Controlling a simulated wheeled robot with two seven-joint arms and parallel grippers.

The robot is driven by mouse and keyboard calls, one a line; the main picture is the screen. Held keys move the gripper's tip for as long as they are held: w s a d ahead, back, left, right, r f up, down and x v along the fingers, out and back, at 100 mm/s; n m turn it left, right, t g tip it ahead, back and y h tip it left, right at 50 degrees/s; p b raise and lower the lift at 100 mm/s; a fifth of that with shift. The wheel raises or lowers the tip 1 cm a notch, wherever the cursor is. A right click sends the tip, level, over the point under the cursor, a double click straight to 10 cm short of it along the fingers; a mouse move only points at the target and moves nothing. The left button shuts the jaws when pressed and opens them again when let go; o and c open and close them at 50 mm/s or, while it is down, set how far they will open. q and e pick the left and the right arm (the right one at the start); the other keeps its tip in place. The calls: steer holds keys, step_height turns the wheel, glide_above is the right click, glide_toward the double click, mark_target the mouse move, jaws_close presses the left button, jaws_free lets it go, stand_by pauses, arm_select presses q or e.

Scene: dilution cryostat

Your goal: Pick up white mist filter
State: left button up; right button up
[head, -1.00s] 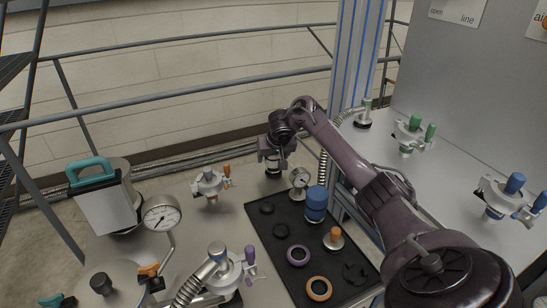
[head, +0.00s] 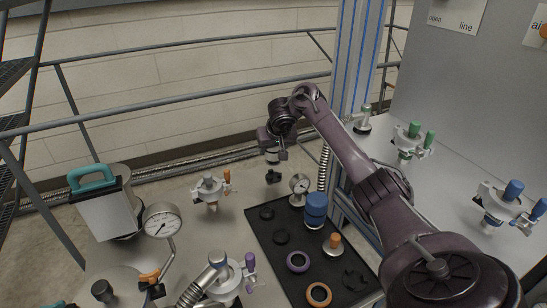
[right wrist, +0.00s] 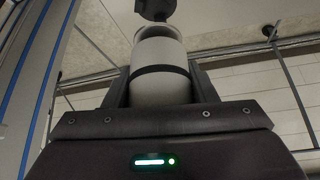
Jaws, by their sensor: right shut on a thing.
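The white mist filter (right wrist: 160,80) is a white cylinder with a dark band. In the right wrist view it stands between the two fingers of my right gripper (right wrist: 160,88), which is shut on it. In the head view my right gripper (head: 272,146) is above the far part of the bench, with the filter's pale lower end (head: 271,157) under it. Just below is a small black fitting (head: 273,176); it also shows past the filter's end in the right wrist view (right wrist: 155,9). My left gripper is in neither view.
A black tray (head: 265,237) holds rings, a blue cylinder (head: 316,208) and an orange-topped part (head: 333,242). A small gauge (head: 299,186) stands at its far edge. A valve with orange handles (head: 211,190) is left of the fitting. A railing (head: 170,102) runs behind.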

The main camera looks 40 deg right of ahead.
step_height(320, 180, up, 6)
steer(key=shift+w+r+p, duration=0.1)
steer(key=shift+r+p, duration=0.15)
steer(key=shift+p, duration=0.3)
step_height(320, 180, up, 7)
steer(key=p, duration=0.5)
steer(key=shift+r+p, duration=0.1)
steer(key=shift+p, duration=0.3)
steer(key=shift+r+p, duration=0.65)
